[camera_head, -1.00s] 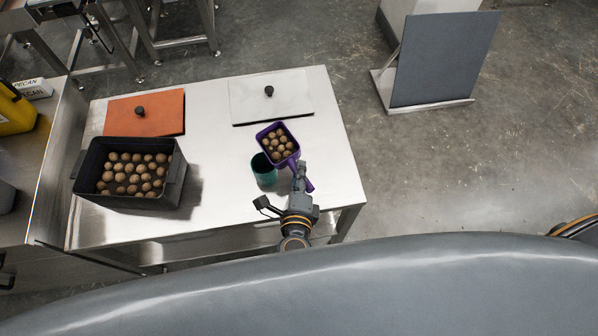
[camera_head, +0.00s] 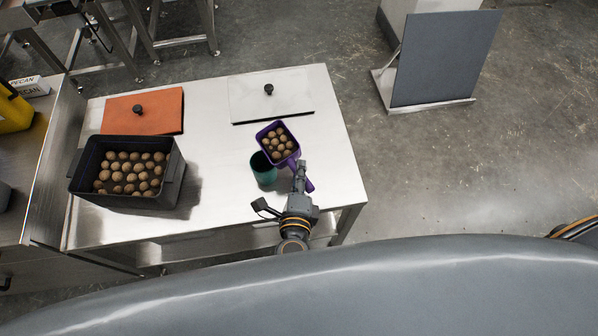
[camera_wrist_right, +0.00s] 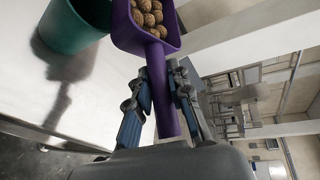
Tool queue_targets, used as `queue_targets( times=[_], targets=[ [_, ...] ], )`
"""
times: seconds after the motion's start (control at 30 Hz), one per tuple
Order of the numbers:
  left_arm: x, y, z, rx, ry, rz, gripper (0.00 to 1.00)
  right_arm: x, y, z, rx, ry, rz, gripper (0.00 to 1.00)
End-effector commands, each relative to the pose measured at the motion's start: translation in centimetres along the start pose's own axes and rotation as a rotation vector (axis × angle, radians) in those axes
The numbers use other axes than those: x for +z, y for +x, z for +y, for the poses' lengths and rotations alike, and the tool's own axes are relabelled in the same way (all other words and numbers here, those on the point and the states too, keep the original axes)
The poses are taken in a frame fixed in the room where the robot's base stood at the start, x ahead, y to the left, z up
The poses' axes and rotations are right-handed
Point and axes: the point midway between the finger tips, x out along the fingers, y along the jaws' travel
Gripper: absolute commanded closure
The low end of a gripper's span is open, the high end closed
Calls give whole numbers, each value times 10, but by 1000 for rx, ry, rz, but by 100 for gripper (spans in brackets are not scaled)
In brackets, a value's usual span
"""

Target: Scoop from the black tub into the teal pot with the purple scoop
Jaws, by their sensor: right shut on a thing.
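The purple scoop (camera_head: 268,134) holds several brown balls (camera_head: 278,145) and sits just above and right of the teal pot in the head view. My right gripper (camera_head: 300,170) is shut on the scoop's handle; the right wrist view shows the purple handle (camera_wrist_right: 164,95) between both fingers (camera_wrist_right: 158,88). The teal pot (camera_head: 264,175) stands on the steel table; its inside is mostly hidden in the head view. It also shows at the upper left of the right wrist view (camera_wrist_right: 70,28). The black tub (camera_head: 130,200) at the table's left holds many brown balls. My left gripper is not in view.
The steel table (camera_head: 225,205) has free room between tub and pot. An orange lid (camera_head: 160,112) with a black knob lies behind the tub. A white lid (camera_head: 245,100) lies behind the scoop. A grey panel (camera_head: 440,60) stands on the floor at right.

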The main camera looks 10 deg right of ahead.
Motion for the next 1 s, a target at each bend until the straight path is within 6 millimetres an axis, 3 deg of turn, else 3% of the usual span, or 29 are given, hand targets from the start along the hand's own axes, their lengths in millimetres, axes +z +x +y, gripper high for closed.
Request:
queue_targets(
  times=[1.0],
  targets=[
    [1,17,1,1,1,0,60,-2,1,8,-39,-59,4,100]
  ],
)
